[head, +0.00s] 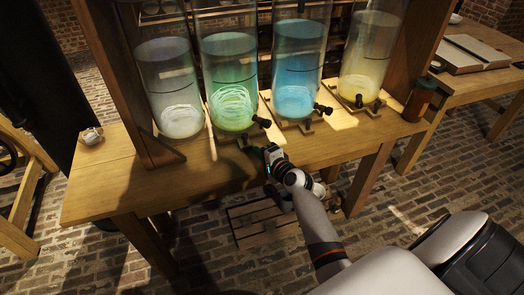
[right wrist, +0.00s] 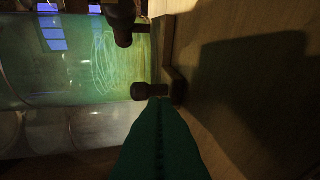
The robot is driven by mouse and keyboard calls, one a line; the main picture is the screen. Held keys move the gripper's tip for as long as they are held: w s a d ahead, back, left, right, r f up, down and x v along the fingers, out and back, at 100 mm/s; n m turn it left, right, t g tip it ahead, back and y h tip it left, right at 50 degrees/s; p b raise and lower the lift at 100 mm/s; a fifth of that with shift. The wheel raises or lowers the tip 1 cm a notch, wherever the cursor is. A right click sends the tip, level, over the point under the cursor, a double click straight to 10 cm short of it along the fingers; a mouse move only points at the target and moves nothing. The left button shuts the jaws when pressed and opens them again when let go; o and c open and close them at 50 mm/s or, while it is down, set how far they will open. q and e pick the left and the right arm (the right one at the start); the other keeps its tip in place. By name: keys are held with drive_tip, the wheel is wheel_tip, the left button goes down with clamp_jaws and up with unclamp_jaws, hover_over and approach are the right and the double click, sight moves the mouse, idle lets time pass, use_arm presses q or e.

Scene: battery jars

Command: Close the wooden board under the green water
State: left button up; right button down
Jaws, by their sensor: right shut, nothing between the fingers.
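The jar of green water (head: 232,95) stands second from the left on the table. The wooden board (head: 222,134) under it shows as a thin strip at the jar's base, with a dark knob (head: 261,121) at its front right. My right gripper (head: 262,150) is shut and empty, just in front of this board at the table's front edge. In the right wrist view, the green fingers (right wrist: 160,145) point at a dark knob (right wrist: 150,91) on the board's wooden edge (right wrist: 175,84); I cannot tell whether they touch. My left gripper is not in view.
Jars of white (head: 172,95), blue (head: 296,85) and yellow water (head: 366,65) stand beside it, the blue close on the right. A brown jar (head: 419,98) stands at the right and a small pale object (head: 91,135) at the left.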

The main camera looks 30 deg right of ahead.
drive_tip(key=v, duration=0.3)
drive_tip(key=shift+s, duration=0.1)
drive_tip(key=shift+v, duration=3.1)
drive_tip(key=s+a+f+n+g+p, duration=0.1)
drive_tip(key=s+a+f+n+g, duration=0.3)
drive_tip(key=f, duration=0.5)
drive_tip(key=s+a+f+n+g+p, duration=0.15)
drive_tip(key=s+f, duration=0.35)
drive_tip(key=f, duration=0.5)
drive_tip(key=s+a+f+n+g+p, duration=0.1)
drive_tip(key=s+a+f+n+g, duration=0.3)
drive_tip(key=f, duration=0.5)
use_arm(q)
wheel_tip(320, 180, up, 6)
drive_tip(key=p, duration=0.2)
drive_tip(key=shift+p, duration=0.3)
use_arm(e)
drive_tip(key=s+f+n+g, duration=0.1)
drive_tip(key=s+f+n, duration=0.2)
drive_tip(key=s, duration=0.6)
drive_tip(key=s+f+n+g, duration=0.2)
drive_tip(key=s+f+n, duration=0.2)
drive_tip(key=s, duration=0.6)
drive_tip(key=s+f+n+g, duration=0.1)
drive_tip(key=s+f+n, duration=0.2)
drive_tip(key=s, duration=0.6)
drive_tip(key=shift+s+a+f+g+h, duration=0.3)
drive_tip(key=shift+a+f, duration=0.2)
drive_tip(key=shift+f, duration=0.4)
